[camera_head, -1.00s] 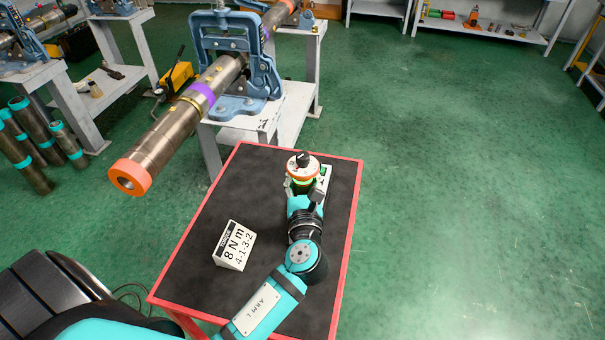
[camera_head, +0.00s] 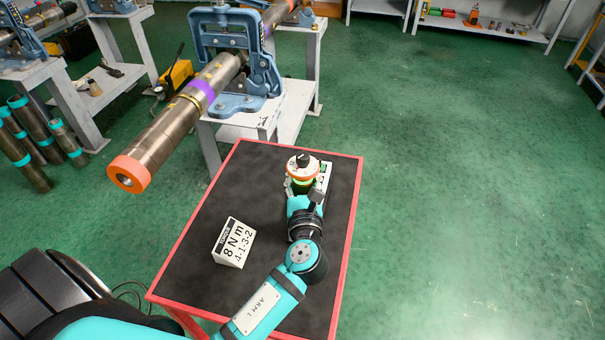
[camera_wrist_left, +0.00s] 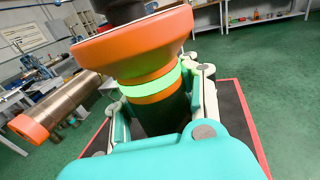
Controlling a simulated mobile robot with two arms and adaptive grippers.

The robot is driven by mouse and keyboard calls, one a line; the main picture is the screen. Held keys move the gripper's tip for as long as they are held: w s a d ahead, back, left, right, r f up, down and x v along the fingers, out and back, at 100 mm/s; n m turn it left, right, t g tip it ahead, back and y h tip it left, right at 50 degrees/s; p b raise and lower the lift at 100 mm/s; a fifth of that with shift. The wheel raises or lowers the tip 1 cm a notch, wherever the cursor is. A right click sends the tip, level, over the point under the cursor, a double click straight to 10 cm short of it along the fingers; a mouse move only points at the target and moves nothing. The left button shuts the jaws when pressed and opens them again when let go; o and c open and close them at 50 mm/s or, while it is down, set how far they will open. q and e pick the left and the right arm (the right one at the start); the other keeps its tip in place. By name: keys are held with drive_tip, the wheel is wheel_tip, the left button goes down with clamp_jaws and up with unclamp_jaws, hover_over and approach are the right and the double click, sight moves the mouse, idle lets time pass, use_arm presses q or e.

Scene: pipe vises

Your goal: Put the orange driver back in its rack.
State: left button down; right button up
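The orange driver (camera_head: 303,166) stands roughly upright over the far part of the black cart top, with a wide orange collar, a black knob on top and a bright green band. In the left wrist view the driver (camera_wrist_left: 150,82) fills the middle. My left gripper (camera_wrist_left: 160,108) has its fingers closed around the driver's body, below the collar. The gripper also shows in the head view (camera_head: 302,190). A white piece with green marks (camera_head: 325,172) shows just right of the driver, mostly hidden; I cannot tell if it is the rack. My right gripper is out of view.
The black cart top (camera_head: 210,195) has a red rim and is mostly clear on its left side. A white torque sign (camera_head: 233,243) reading 8 N m stands there. Beyond the cart, a blue vise (camera_head: 235,60) holds a long pipe (camera_head: 165,135) with an orange end.

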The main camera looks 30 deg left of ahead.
use_arm(q)
drive_tip(key=shift+f, duration=0.25)
idle(0.3)
drive_tip(key=c, duration=1)
unclamp_jaws()
drive_tip(key=shift+f, duration=0.2)
drive_tip(key=shift+s, duration=0.15)
drive_tip(key=v, duration=1.2)
drive_tip(key=shift+r, duration=0.1)
